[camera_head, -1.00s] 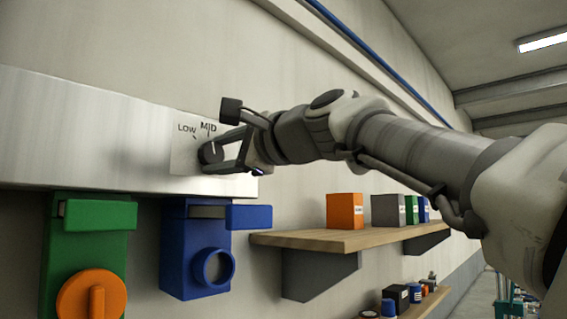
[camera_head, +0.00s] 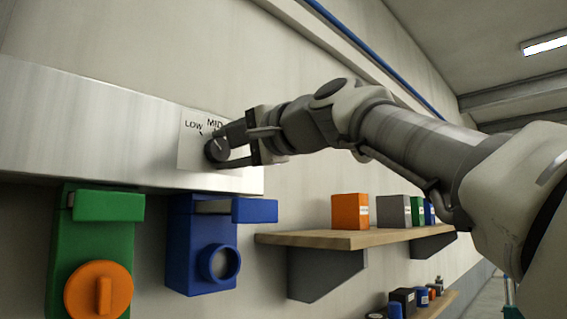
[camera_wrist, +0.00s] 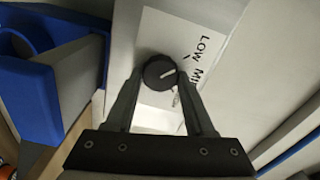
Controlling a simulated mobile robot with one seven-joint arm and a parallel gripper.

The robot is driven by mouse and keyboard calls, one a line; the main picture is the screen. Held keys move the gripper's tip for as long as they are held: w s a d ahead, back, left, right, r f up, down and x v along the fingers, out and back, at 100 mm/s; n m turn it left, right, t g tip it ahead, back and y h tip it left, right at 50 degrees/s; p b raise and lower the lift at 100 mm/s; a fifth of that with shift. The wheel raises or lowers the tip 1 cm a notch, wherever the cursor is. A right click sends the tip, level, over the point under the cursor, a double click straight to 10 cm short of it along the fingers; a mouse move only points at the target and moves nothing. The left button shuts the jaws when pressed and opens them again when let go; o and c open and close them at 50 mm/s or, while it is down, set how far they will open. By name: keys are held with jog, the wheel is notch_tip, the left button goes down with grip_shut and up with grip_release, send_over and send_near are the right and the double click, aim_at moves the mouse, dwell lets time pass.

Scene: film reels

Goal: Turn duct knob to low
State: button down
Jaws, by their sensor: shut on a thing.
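The duct knob (camera_head: 213,151) is a round dark knob on a white label plate (camera_head: 188,156) fixed to a pale metal duct. The words LOW and MID are printed above it, with the rest of the lettering hidden behind my gripper. My gripper (camera_head: 219,149) reaches in from the right and is shut on the knob, a finger on either side. In the wrist view the knob (camera_wrist: 157,75) sits between the fingertips. Its white pointer line slants up and right toward the lettering; I cannot tell exactly which mark it meets.
Below the duct hang a green box (camera_head: 90,230) with an orange dial (camera_head: 90,295) and a blue box (camera_head: 190,220) with a round blue ring. A wooden shelf (camera_head: 300,239) holding several boxes is at the right, below my arm.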

dwell(0.3)
jog(key=shift+c, duration=1.3)
grip_release()
jog(key=shift+s+d, duration=0.1)
jog(key=b+v, duration=0.3)
jog(key=v, duration=1.4)
jog(key=shift+b, duration=0.3)
jog(key=shift+s+f, duration=0.1)
jog(key=w+d+f+n+g+h, duration=0.1)
jog(key=d+f+h, duration=0.25)
jog(key=f, duration=1.05)
jog(key=w+d+f+g+h, duration=0.15)
jog(key=f+h, duration=0.25)
jog(key=f, duration=0.9)
jog(key=s+d+f+n+g+h, duration=0.1)
jog(key=s+d+f+h, duration=0.1)
jog(key=f, duration=0.7)
jog(key=s+d+f+n+g+h, duration=0.1)
jog(key=s+d+f, duration=0.3)
jog(key=f, duration=0.5)
jog(key=s+d+f+n+g+h, duration=0.1)
jog(key=s+d+f+n+h, duration=0.1)
jog(key=s+f, duration=0.3)
notch_tip(320, 180, down, 4)
jog(key=shift+d+r+n+h, duration=0.1)
jog(key=shift+d+n+h, duration=0.3)
jog(key=shift+h, duration=0.25)
